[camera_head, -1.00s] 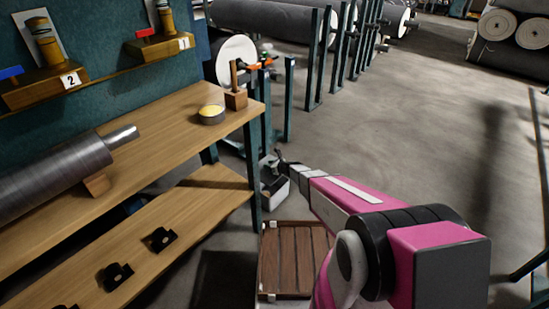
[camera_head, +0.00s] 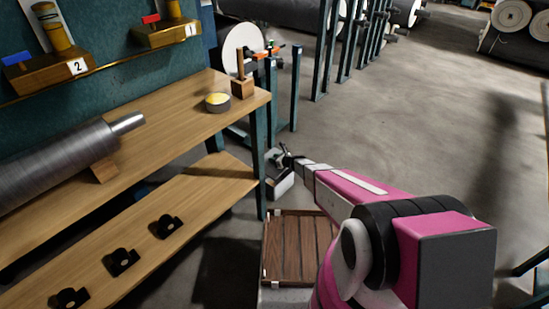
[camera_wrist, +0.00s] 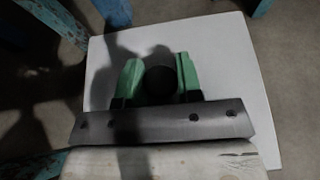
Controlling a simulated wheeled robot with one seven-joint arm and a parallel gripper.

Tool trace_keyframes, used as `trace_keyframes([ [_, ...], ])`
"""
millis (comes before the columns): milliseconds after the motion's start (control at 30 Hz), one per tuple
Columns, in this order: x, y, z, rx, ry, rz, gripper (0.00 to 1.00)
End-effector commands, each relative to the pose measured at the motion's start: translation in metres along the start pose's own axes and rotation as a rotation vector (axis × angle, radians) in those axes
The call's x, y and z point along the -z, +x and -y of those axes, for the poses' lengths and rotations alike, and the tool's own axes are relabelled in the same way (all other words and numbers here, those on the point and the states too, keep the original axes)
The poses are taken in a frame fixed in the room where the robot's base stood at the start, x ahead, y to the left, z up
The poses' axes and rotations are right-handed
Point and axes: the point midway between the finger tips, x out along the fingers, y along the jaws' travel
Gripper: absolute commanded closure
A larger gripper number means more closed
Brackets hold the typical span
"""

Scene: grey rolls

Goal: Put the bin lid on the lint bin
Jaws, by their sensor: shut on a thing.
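The bin lid (camera_wrist: 218,75) is a pale grey, roughly square plate with a round black knob (camera_wrist: 160,80) in its middle, seen from above in the wrist view. My gripper (camera_wrist: 160,78) has its green fingers shut on this knob, one on each side. In the head view my gripper (camera_head: 284,158) is small, low beyond the bench's right end. A small pale, dark-sided shape (camera_head: 281,186) shows just below it there. I cannot tell whether this is the lid alone or lid and lint bin together. The lint bin is not clearly made out in either view.
The wooden bench (camera_head: 150,130) stands left of the arm, carrying a metal roll (camera_head: 60,160) and a tin (camera_head: 217,102). Its teal leg (camera_head: 258,185) is close to my gripper. A brown slatted board (camera_head: 300,245) lies below. Teal posts (camera_head: 322,55) stand behind. Open floor is at right.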

Motion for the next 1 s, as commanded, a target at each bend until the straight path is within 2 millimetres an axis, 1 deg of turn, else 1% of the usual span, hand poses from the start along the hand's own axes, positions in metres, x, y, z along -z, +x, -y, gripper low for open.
trace_keyframes([
  [300, 0.027, 0.012, 0.000, 0.000, 0.002, 0.000, 0.95],
  [600, 0.048, 0.021, 0.001, 0.000, 0.001, 0.001, 0.95],
  [800, 0.055, 0.023, 0.000, 0.000, 0.001, 0.001, 0.95],
  [1000, 0.055, 0.023, 0.000, 0.000, 0.000, 0.001, 0.95],
])
